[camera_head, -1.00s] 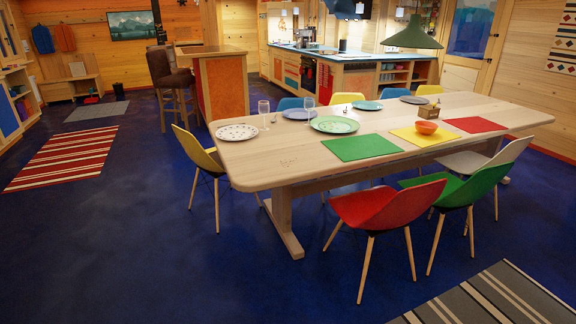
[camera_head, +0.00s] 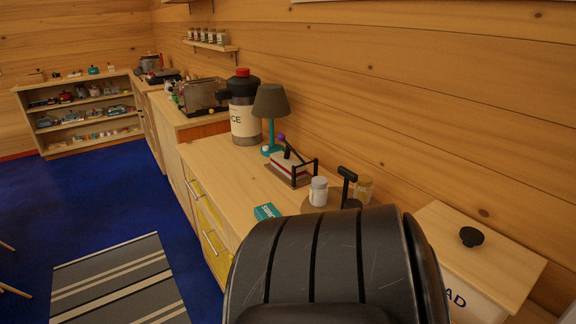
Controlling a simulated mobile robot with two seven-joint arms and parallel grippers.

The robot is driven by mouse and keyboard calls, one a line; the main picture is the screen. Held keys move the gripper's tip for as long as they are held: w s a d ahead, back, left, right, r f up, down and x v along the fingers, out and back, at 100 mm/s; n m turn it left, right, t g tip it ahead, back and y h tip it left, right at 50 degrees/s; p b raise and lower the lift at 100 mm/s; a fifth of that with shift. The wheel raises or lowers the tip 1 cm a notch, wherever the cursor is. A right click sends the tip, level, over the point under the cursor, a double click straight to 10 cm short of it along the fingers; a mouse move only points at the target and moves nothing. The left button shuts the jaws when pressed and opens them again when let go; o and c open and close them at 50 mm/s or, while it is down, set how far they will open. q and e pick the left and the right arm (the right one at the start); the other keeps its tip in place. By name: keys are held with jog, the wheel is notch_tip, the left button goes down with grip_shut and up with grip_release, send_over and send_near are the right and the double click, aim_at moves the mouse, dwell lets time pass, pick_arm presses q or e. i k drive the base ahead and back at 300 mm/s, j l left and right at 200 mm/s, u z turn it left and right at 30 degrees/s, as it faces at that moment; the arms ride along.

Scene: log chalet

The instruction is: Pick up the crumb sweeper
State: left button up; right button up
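I cannot pick out the crumb sweeper for sure. On the wooden counter (camera_head: 219,159) along the right wall, a red and white block with a black handle and frame (camera_head: 291,167) sits on a flat base. Nearer, a black-handled thing (camera_head: 347,187) stands beside a white lidded jar (camera_head: 318,191). A small teal box (camera_head: 266,211) lies at the counter's front edge. A large black ribbed shape (camera_head: 330,260) fills the lower middle and hides the near counter; I cannot tell what it is. Neither gripper is in view.
A lamp (camera_head: 271,105), a labelled canister (camera_head: 244,115) and a toaster (camera_head: 202,97) stand farther along. A wooden-lidded bin (camera_head: 478,250) is at right. Low shelves (camera_head: 84,112) stand at the far left. Blue floor with a striped rug (camera_head: 120,283) is clear at left.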

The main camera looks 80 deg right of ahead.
aim_at(262, 211)
jog(key=z, duration=0.45)
jog(key=j+z, duration=0.1)
jog(key=z, duration=0.8)
jog(key=k+z, duration=0.1)
jog(key=z, duration=1.3)
jog(key=k+z, duration=0.1)
jog(key=z, duration=0.35)
jog(key=i+j+z, duration=0.15)
jog(key=j+z, duration=0.25)
jog(key=i+j+z, duration=0.1)
jog(key=j+z, duration=0.15)
jog(key=z, duration=0.15)
jog(key=j+z, duration=0.8)
